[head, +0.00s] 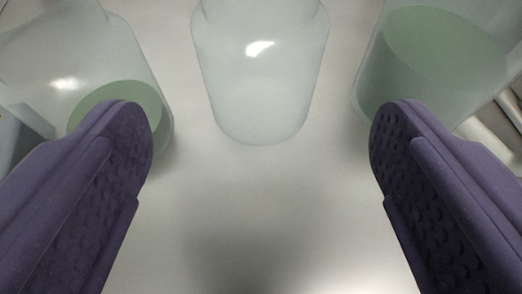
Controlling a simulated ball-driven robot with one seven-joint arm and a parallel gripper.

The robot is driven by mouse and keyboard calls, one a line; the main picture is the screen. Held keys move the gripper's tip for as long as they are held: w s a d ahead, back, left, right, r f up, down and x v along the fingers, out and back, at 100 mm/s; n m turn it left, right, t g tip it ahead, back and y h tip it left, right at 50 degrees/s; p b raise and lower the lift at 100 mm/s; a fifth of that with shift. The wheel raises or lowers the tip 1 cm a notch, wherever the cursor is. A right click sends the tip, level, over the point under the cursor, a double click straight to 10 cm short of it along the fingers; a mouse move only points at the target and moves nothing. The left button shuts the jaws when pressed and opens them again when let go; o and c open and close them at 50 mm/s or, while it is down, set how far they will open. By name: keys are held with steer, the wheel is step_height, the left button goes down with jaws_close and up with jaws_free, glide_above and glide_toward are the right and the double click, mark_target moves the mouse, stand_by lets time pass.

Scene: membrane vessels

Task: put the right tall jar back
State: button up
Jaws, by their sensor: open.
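My gripper (261,150) is open and empty, with its two purple ridged fingers wide apart at the lower left and lower right. A translucent jar (430,60) with green contents stands at the upper right, just beyond the right finger. A clear jar (260,85), which looks empty, stands at the top middle between the fingers and apart from both. Another translucent jar (75,65) with green contents is at the upper left, partly hidden by the left finger. The jars' tops are cut off by the frame, so I cannot tell which is the tall one.
The pale, shiny surface (250,220) between the fingers is bare. Pale rod-like parts (490,130) lie at the right edge behind the right finger. The jars stand in a row with gaps between them.

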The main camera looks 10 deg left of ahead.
steer(key=v, duration=0.4)
steer(key=w+r+h, duration=0.2)
steer(key=w+r, duration=0.4)
steer(key=r, duration=0.7)
steer(key=w+r+h, duration=0.3)
steer(key=w+r, duration=0.2)
steer(key=r, duration=0.9)
steer(key=s+a+r+m+t, duration=0.1)
steer(key=s+a+r, duration=0.1)
steer(key=a+r, duration=0.5)
steer(key=s+a+r, duration=0.2)
steer(key=r, duration=0.9)
steer(key=s+a+r+y, duration=0.1)
steer(key=s+a+r, duration=0.3)
steer(key=s+r, duration=0.1)
steer(key=s+a+r+t+y, duration=0.1)
steer(key=s+a+r+y, duration=0.1)
steer(key=s+a+r, duration=0.2)
step_height(320, 180, up, 5)
steer(key=shift+s+a+f+p, duration=0.2)
steer(key=shift+s+a+p, duration=0.25)
steer(key=shift+s, duration=0.7)
steer(key=shift+d, duration=0.1)
